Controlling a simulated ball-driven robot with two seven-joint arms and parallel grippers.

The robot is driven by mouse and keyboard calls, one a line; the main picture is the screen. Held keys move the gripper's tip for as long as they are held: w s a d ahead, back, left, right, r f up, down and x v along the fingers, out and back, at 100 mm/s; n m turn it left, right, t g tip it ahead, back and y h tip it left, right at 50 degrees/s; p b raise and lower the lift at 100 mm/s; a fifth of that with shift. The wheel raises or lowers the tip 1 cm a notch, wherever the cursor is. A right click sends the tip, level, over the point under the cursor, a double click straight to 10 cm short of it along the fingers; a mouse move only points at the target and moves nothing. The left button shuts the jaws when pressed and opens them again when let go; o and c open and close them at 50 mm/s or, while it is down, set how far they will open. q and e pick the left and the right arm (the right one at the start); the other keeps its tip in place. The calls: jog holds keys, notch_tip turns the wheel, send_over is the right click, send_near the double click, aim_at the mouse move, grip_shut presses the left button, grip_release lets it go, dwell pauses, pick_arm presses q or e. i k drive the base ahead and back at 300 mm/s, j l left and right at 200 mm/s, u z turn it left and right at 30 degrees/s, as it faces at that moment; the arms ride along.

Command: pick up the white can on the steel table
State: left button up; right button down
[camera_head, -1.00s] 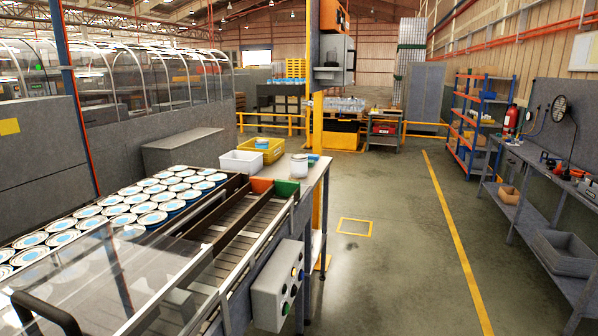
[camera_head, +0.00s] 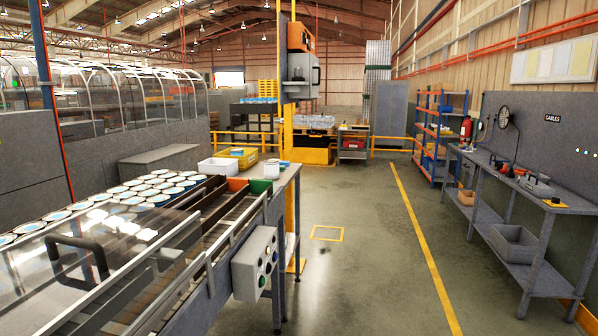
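The white can (camera_head: 284,168) stands upright at the far end of the steel table (camera_head: 291,176), at the end of the conveyor. It is small and far off in this view. It stands beside the green end block and close to the yellow post. Neither of my grippers shows in the head view.
A roller conveyor (camera_head: 203,227) with a clear cover and a grey button box (camera_head: 255,262) fills the left foreground. Many lidded cans (camera_head: 128,193) lie left of it. White (camera_head: 216,167) and yellow (camera_head: 238,157) bins stand behind. The floor (camera_head: 370,260) on the right is open, up to a workbench (camera_head: 520,190).

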aim_at(271, 166)
jog(key=i+l+z, duration=0.25)
jog(key=i, duration=0.15)
jog(key=i+z, duration=0.25)
jog(key=i, duration=0.15)
jog(key=i+z, duration=0.1)
jog(key=i, duration=2.35)
